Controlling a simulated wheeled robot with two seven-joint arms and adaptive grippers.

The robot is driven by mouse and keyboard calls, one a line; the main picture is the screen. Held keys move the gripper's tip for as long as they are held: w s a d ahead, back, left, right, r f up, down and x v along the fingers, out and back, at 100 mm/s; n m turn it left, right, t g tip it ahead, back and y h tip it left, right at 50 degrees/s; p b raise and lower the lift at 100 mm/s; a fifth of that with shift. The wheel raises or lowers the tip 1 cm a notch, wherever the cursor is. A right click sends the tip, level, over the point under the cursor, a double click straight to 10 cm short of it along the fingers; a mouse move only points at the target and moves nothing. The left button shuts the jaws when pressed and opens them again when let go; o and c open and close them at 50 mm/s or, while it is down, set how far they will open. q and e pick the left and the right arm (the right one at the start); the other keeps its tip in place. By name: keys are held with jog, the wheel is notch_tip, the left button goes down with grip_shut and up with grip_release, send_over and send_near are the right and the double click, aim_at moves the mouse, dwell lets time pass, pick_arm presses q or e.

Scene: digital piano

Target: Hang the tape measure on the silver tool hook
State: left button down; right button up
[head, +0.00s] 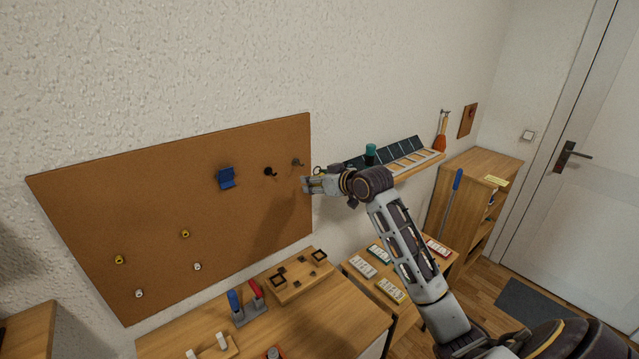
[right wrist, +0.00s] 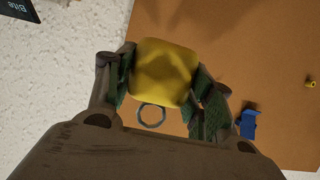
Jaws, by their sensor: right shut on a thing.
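The yellow tape measure (right wrist: 163,72) is held between the two fingers of my right gripper (right wrist: 160,85), which is shut on it. A metal ring (right wrist: 151,115) shows just below its yellow body in the right wrist view. In the head view my right gripper (head: 308,184) is at the right edge of the brown board, and the tape measure is hard to make out there. The silver tool hook (head: 297,162) is on the board, slightly up and left of the gripper. The tape measure appears apart from it. My left gripper is not in view.
A black hook (head: 270,171) and a blue holder (head: 226,178) are left of the silver hook on the board (head: 100,200). A shelf (head: 425,165) with a teal object (head: 370,153) lies right of the gripper. A wooden bench (head: 330,310) stands below.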

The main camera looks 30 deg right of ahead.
aim_at(296, 176)
jog(key=shift+w+a+f, duration=0.1)
jog(key=shift+w+a, duration=0.1)
jog(key=shift+w, duration=1.1)
jog(key=shift+w+a+f, duration=0.1)
jog(key=shift+w+a, duration=0.05)
jog(key=shift+w, duration=1.1)
jog(key=shift+w+a+f, duration=0.1)
jog(key=shift+w+a, duration=0.1)
jog(key=shift+w, duration=1.1)
jog(key=shift+f, duration=0.5)
jog(key=shift+f, duration=0.15)
jog(key=o, duration=1.1)
jog(key=shift+o, duration=0.2)
jog(key=shift+s, duration=0.15)
jog(key=shift+v, duration=2.35)
jog(key=shift+s, duration=0.1)
jog(key=v, duration=1.1)
jog(key=shift+s, duration=0.4)
